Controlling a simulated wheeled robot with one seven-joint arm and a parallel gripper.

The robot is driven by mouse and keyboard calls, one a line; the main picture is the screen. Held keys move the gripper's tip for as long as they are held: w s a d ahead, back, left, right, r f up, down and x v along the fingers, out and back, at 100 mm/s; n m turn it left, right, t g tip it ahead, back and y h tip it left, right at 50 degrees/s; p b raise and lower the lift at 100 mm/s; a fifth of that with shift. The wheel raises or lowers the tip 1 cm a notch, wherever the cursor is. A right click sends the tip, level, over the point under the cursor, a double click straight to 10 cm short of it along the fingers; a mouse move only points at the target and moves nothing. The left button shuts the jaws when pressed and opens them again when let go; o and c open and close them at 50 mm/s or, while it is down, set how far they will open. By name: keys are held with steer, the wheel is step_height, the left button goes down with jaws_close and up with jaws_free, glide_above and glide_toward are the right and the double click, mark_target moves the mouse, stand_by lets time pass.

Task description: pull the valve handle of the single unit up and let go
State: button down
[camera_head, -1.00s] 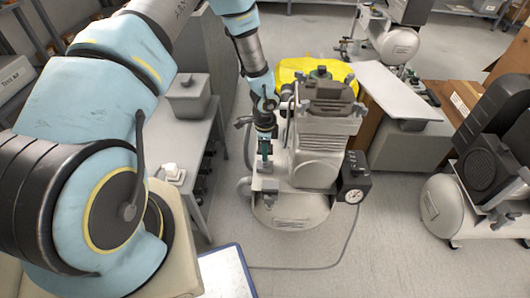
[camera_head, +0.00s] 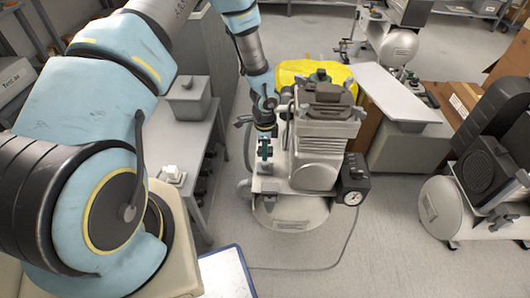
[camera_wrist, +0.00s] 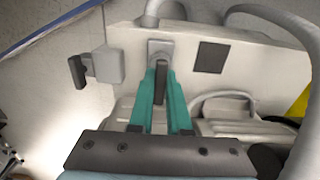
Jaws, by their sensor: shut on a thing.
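The single unit (camera_head: 320,175) is a pale compressor with a grey ribbed motor head, standing on the floor in the middle of the head view. Its dark valve handle (camera_wrist: 160,83) stands upright in front of a grey square mount in the wrist view. My gripper (camera_wrist: 160,80) has its two teal fingers on either side of the handle, closed on it. In the head view my gripper (camera_head: 264,152) reaches down to the unit's left side, and the handle is hidden there by the fingers.
A black box with a gauge (camera_head: 352,180) is on the unit's right side. A grey bench (camera_head: 190,130) stands close on the left. Another compressor (camera_head: 445,205) is at the right. A second dark knob on a grey block (camera_wrist: 95,67) sits left of the handle. Open floor lies in front.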

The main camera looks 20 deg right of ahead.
steer(key=c, duration=0.9)
jaws_free()
steer(key=shift+o, duration=0.2)
step_height(320, 180, up, 11)
steer(key=w+a+r+n+p, duration=0.2)
steer(key=a+r+n, duration=0.3)
steer(key=a+r, duration=0.3)
steer(key=w+a+r+n+p, duration=0.1)
steer(key=a+r+n+p, duration=0.25)
steer(key=a+r, duration=0.4)
steer(key=s+a+r+n+p, duration=0.1)
steer(key=s+a+r+n, duration=0.2)
steer(key=a+r+n, duration=0.3)
steer(key=s+a+r+n+t+p, duration=0.1)
steer(key=s+a+r+n+p, duration=0.1)
steer(key=s+a+r+n, duration=0.2)
steer(key=a+r+n, duration=0.3)
steer(key=a+r, duration=0.1)
steer(key=shift+r+t, duration=0.3)
steer(key=shift+r, duration=0.05)
